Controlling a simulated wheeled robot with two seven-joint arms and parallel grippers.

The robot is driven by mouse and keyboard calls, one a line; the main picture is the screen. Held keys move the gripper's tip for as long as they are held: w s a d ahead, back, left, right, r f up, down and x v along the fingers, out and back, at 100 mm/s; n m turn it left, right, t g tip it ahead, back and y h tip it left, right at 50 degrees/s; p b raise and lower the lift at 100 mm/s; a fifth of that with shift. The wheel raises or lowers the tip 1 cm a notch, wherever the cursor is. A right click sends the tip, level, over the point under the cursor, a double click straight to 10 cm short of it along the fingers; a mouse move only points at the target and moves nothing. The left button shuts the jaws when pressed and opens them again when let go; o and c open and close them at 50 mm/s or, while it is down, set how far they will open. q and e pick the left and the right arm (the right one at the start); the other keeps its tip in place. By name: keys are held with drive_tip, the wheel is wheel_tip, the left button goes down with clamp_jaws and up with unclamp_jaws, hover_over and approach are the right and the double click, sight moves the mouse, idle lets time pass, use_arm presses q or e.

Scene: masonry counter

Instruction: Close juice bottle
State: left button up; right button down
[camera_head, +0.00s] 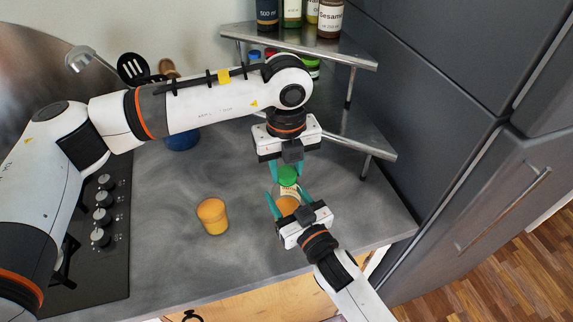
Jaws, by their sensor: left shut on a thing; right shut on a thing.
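The juice bottle (287,204) stands near the right part of the counter, with orange juice low down and a pale label above. A green cap (288,175) is at the bottle's top; I cannot tell if it is seated or just above the neck. My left gripper (287,171) comes down from above with its teal fingers on either side of the cap, shut on it. My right gripper (288,200) reaches in from the lower right with its fingers around the bottle's body, shut on it, hiding part of the lower bottle.
A glass of orange juice (212,217) stands left of the bottle on the grey counter (175,265). A metal shelf (345,55) with bottles and jars stands behind. A blue bowl (182,138) sits under my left arm. A cooktop (100,235) is at left.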

use_arm(q)
drive_tip(key=m, duration=1.9)
drive_tip(key=shift+m, duration=0.3)
drive_tip(key=m, duration=0.8)
drive_tip(key=o, duration=1.1)
drive_tip(key=shift+f, duration=0.1)
drive_tip(key=shift+r, duration=2.3)
